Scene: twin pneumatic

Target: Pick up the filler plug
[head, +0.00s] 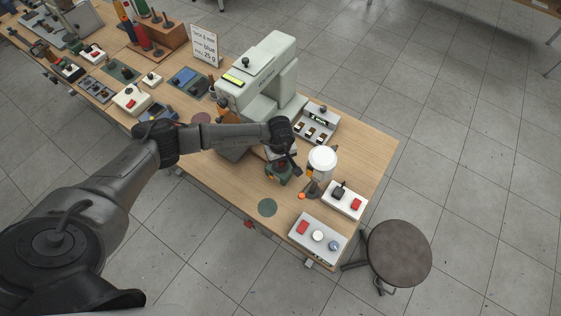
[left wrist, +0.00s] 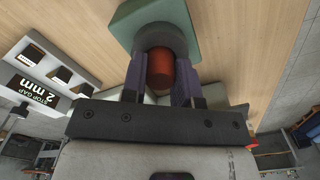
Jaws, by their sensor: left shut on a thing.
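The filler plug, a red-orange cylinder (left wrist: 160,66), shows in the left wrist view between the two fingers of my left gripper (left wrist: 160,82). The gripper is shut on it. Just beyond the plug are a dark grey round collar (left wrist: 177,36) and a green base (left wrist: 128,22) on the wooden table. I cannot tell whether the plug is still seated in the collar. In the head view my left gripper (head: 284,162) points down over the green base (head: 277,175), and the plug is mostly hidden. My right gripper is in neither view.
A pale green machine (head: 262,85) stands behind my gripper. A white-topped jar (head: 322,160) is close on the right. A stop-gap box (head: 317,122), switch box (head: 343,200) and button panel (head: 318,237) lie nearby. A stool (head: 399,252) stands beside the table (head: 368,150).

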